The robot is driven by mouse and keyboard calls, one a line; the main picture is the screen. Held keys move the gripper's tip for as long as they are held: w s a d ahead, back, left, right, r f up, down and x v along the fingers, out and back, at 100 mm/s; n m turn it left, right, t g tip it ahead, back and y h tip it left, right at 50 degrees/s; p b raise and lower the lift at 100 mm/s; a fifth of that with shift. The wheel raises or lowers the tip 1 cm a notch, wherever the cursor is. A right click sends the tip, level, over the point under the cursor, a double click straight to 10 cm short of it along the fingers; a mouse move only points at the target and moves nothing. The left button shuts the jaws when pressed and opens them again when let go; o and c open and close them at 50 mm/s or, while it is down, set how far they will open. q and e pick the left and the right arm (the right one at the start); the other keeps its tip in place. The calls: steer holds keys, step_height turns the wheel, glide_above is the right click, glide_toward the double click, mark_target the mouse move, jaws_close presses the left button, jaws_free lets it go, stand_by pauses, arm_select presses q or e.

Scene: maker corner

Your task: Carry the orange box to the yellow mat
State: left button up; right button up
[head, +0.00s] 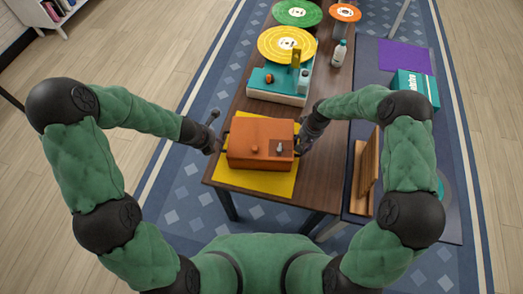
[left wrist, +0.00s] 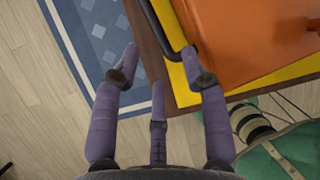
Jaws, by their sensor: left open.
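The orange box (head: 258,135) rests on the yellow mat (head: 265,183) at the near end of the brown table. Dark handles stick out at its sides. My left gripper (head: 215,131) is at the box's left side, open. In the left wrist view, its fingers (left wrist: 160,66) are spread, with the right finger at the end of the dark handle (left wrist: 165,28); nothing is gripped. The orange box also shows there (left wrist: 255,45), over the mat. My right gripper (head: 306,137) is at the box's right side; its fingers are mostly hidden, so its opening is unclear.
Behind the box stand a teal-and-white device (head: 278,90) with a yellow disc (head: 287,44), a green disc (head: 297,12), an orange disc (head: 345,12) and a white bottle (head: 339,53). To the right are a wooden stand (head: 364,175) and a teal box (head: 416,85).

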arm_select(q)
steer(key=shift+s+r, duration=0.1)
steer(key=shift+r, duration=0.2)
arm_select(e)
step_height(320, 180, up, 12)
steer(key=d, duration=0.2)
stand_by(0.3)
steer(key=shift+d, duration=0.1)
stand_by(0.3)
